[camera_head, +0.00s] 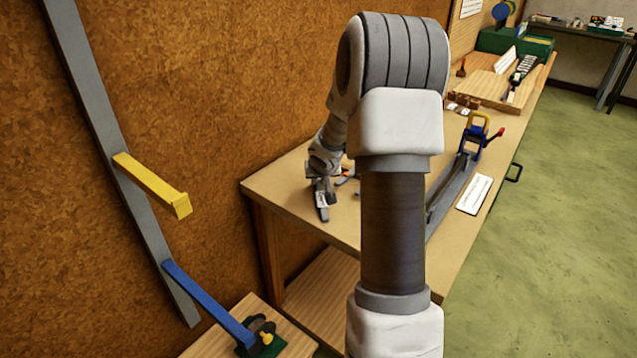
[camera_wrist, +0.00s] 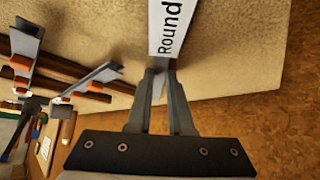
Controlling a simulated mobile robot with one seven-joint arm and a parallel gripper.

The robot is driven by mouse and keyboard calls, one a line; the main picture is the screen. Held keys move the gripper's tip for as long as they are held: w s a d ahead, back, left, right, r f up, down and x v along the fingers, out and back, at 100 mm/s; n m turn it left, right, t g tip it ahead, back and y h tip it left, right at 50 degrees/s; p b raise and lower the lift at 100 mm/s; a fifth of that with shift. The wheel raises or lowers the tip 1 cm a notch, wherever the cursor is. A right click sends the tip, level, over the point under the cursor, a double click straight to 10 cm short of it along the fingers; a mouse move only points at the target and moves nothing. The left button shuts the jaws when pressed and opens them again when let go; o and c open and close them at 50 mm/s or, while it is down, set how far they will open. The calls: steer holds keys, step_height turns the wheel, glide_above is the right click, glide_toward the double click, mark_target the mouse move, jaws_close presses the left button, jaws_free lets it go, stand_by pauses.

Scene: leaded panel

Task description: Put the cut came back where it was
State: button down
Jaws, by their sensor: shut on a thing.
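Two other grey channel pieces (camera_wrist: 25,38) (camera_wrist: 92,80) with orange parts lie across dark brown bars in the wrist view.
The bench (camera_head: 300,205) has bare top around my gripper. A long grey tool with a yellow and blue end (camera_head: 475,135) and a white card (camera_head: 474,195) are right of my arm. A wall rail bears yellow (camera_head: 150,182) and blue (camera_head: 205,302) arms at the left.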

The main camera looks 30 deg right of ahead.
mark_target(319, 185)
steer(key=shift+r, duration=0.15)
step_height(319, 185, up, 4)
steer(key=p, duration=0.3)
steer(key=shift+r, duration=0.25)
steer(key=s+d+r+p, duration=0.5)
steer(key=s+r+p, duration=0.15)
steer(key=s, duration=0.35)
steer(key=w+d+r+p, duration=0.2)
steer(key=d, duration=0.5)
steer(key=w+d+r+p, duration=0.2)
steer(key=w+d, duration=0.1)
steer(key=d, duration=0.4)
steer(key=w+a+f, duration=0.1)
steer(key=w+f, duration=0.2)
steer(key=w+a+f, duration=0.2)
steer(key=w+f, duration=0.2)
steer(key=w+a+f, duration=0.2)
steer(key=w+f, duration=0.1)
steer(key=f, duration=0.1)
steer(key=shift+w+f, duration=0.2)
steer(key=shift+w, duration=0.05)
